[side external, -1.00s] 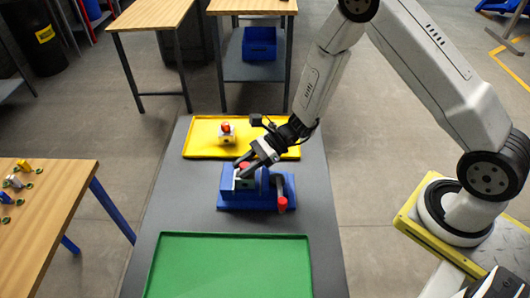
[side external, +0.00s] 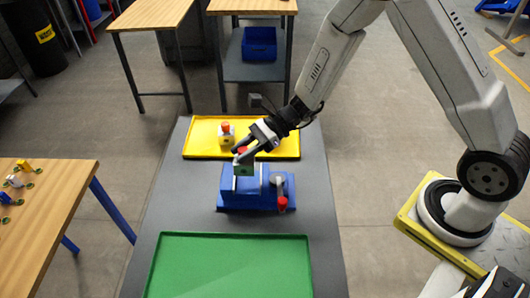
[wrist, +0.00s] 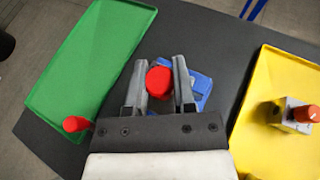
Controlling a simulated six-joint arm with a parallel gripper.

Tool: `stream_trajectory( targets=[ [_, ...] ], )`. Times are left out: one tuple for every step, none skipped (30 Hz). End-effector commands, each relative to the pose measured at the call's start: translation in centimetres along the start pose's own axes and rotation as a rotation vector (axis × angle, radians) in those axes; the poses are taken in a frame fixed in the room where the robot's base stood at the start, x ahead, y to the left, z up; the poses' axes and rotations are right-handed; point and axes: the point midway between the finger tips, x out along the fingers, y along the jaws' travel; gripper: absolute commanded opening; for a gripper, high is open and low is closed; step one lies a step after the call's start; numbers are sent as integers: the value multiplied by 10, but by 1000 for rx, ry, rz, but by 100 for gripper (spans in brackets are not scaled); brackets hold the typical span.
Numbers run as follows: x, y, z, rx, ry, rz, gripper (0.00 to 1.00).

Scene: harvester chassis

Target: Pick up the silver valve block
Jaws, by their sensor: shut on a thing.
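My gripper (side external: 248,150) is shut on a valve block (side external: 243,168) with a red knob, above the left part of the blue chassis (side external: 236,198). The block's face towards the side camera looks green; its other faces are mostly hidden. In the wrist view the red knob (wrist: 159,82) shows between the two fingers of my gripper (wrist: 157,85), and the block's body is hidden under it. A second block (side external: 226,138), pale with a red knob, stands on the yellow tray; it looks silver in the wrist view (wrist: 291,117).
The yellow tray (side external: 196,148) lies behind the chassis and the empty green tray (side external: 230,270) in front. A red-capped part (side external: 282,204) stands at the chassis's right front. A wooden table (side external: 50,210) with small parts is at the left.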

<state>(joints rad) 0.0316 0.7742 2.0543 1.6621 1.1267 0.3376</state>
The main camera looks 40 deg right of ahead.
Motion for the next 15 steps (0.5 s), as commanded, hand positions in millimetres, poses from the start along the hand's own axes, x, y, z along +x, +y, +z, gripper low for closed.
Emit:
stream_trajectory(
  targets=[
    [-3, -1, 8, -3, -2, -2, 0],
    [-4, -1, 11, -3, -2, -2, 0],
    [-6, -1, 16, -4, -3, -2, 0],
    [-8, -1, 19, -3, -2, -2, 0],
    [-9, -1, 22, -3, -2, -2, 0],
    [-10, -1, 26, -4, -2, -1, 0],
    [-12, -1, 28, -4, -2, -1, 0],
    [-12, -1, 31, -3, -2, -1, 0],
    [-14, -1, 34, -2, -3, -1, 0],
    [-14, -1, 36, -2, -2, -1, 0],
    [-15, 0, 37, -2, -2, -1, 0],
    [-16, 0, 39, -1, -2, -1, 0],
    [-17, 0, 41, -1, -2, -1, 0],
    [-17, 0, 42, 0, -2, -1, 0],
    [-18, 0, 43, 0, -2, -1, 0]
  ],
)
